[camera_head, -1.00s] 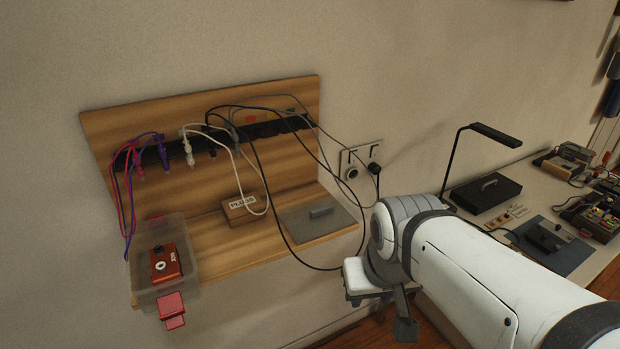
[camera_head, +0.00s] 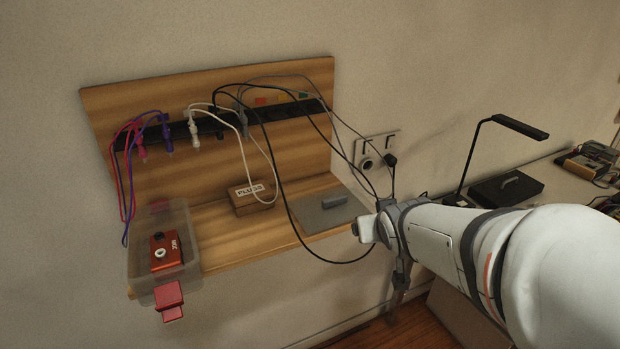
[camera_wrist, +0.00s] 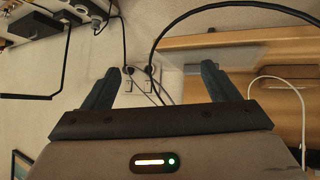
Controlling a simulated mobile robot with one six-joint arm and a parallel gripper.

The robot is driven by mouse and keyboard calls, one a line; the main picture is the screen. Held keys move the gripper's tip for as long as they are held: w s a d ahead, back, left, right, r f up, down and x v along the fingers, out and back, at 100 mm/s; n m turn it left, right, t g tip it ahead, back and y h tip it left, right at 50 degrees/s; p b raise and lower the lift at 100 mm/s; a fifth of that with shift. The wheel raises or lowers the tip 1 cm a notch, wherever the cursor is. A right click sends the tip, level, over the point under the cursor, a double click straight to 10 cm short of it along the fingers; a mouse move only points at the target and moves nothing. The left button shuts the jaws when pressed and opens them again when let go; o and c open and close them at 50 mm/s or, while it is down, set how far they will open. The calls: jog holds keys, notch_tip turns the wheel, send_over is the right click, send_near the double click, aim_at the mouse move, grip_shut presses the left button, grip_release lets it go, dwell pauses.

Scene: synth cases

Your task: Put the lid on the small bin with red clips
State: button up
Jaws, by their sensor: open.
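The small bin (camera_head: 190,222) is a clear, open-topped box at the left end of the wooden shelf. A red clip (camera_head: 168,295) hangs at its front, and a red box with a round knob (camera_head: 166,250) is inside it. A flat grey lid with a bar handle (camera_head: 318,219) lies at the shelf's right end. In the wrist view the lid (camera_wrist: 228,55) is ahead, right of centre, beyond one finger. My gripper (camera_wrist: 163,72) is open with nothing between its fingers. In the head view my wrist is just right of the lid; the fingers cannot be made out clearly there.
A wooden block marked PLUGS (camera_head: 252,200) stands on the shelf between bin and lid. Cables hang from the black rail (camera_head: 180,134); a black cable (camera_head: 300,235) loops over the lid's left side and the shelf's front edge. A wall socket (camera_head: 368,158) is behind my wrist.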

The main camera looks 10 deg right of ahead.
aim_at(336, 200)
jog(key=shift+o, duration=0.7)
jog(key=w+f+t, duration=0.1)
jog(key=w+t+y+b, duration=0.1)
jog(key=w, duration=0.1)
jog(key=w+f+n+t+b, duration=0.1)
jog(key=w, duration=0.1)
jog(key=shift+a+f+y, duration=0.3)
jog(key=shift+a+f, duration=0.05)
jog(key=w+a+n+t+y+b, duration=0.1)
jog(key=y, duration=0.1)
jog(key=w+a+f+n+t+y+b, duration=0.1)
jog(key=shift+w+a+y+b, duration=0.25)
jog(key=shift+a+y+b, duration=0.05)
jog(key=shift+y+b, duration=0.1)
jog(key=shift+w+a+t+y, duration=0.1)
jog(key=shift+a+t+y, duration=0.3)
jog(key=shift+a+y, duration=0.15)
jog(key=shift+x, duration=1.2)
jog(key=x, duration=0.5)
jog(key=shift+w+d+r, duration=0.15)
jog(key=shift+w, duration=0.05)
jog(key=shift+c, duration=0.4)
jog(key=c, duration=1)
